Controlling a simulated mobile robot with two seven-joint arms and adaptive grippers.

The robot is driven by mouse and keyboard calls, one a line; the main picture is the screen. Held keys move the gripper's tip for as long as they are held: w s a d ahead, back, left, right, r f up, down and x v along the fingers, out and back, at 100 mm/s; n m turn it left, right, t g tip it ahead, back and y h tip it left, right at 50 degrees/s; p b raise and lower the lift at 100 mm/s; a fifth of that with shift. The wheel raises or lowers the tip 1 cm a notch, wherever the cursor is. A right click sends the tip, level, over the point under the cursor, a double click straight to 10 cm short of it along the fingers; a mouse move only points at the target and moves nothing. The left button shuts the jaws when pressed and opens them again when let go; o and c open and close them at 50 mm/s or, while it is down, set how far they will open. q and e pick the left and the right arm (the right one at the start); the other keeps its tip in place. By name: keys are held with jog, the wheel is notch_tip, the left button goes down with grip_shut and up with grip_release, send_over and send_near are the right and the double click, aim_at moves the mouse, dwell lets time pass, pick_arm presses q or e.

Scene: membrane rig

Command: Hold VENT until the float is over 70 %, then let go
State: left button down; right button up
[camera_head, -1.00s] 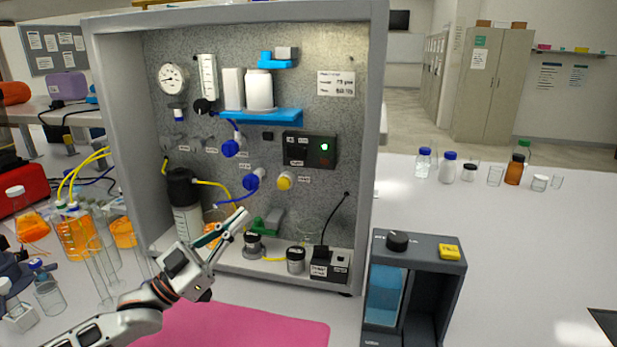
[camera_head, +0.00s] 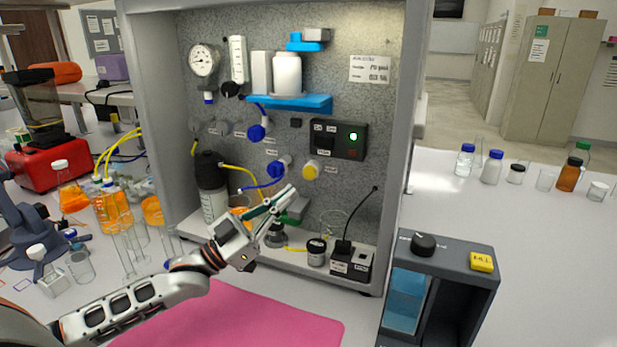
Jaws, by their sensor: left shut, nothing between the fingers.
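The rig's grey panel (camera_head: 355,110) stands upright in a light frame. A yellow round button (camera_head: 311,170) sits low on the panel beside blue valve knobs (camera_head: 279,167); its label is too small to read, so I cannot confirm which control is VENT. A clear vertical tube with scale marks (camera_head: 238,60) hangs at upper left, near the round gauge (camera_head: 202,59); I cannot make out a float level. My left gripper (camera_head: 288,194) is shut and empty, its tips below and left of the yellow button, apart from it in the picture. My right gripper is not in view.
Jars (camera_head: 316,251) stand on the rig's floor. A grey unit with a black knob (camera_head: 423,245) and yellow button stands at front right. A pink mat (camera_head: 235,318) lies in front. Glassware crowds the left.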

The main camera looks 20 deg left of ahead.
aim_at(313, 170)
pick_arm(q)
jog(key=w+b, duration=0.3)
jog(key=w, duration=0.4)
jog(key=shift+w+a, duration=0.2)
dwell(0.9)
jog(key=shift+w, duration=0.15)
dwell(0.4)
jog(key=shift+w, duration=0.3)
jog(key=shift+w+a, duration=0.1)
jog(key=shift+w, duration=0.4)
dwell(2.2)
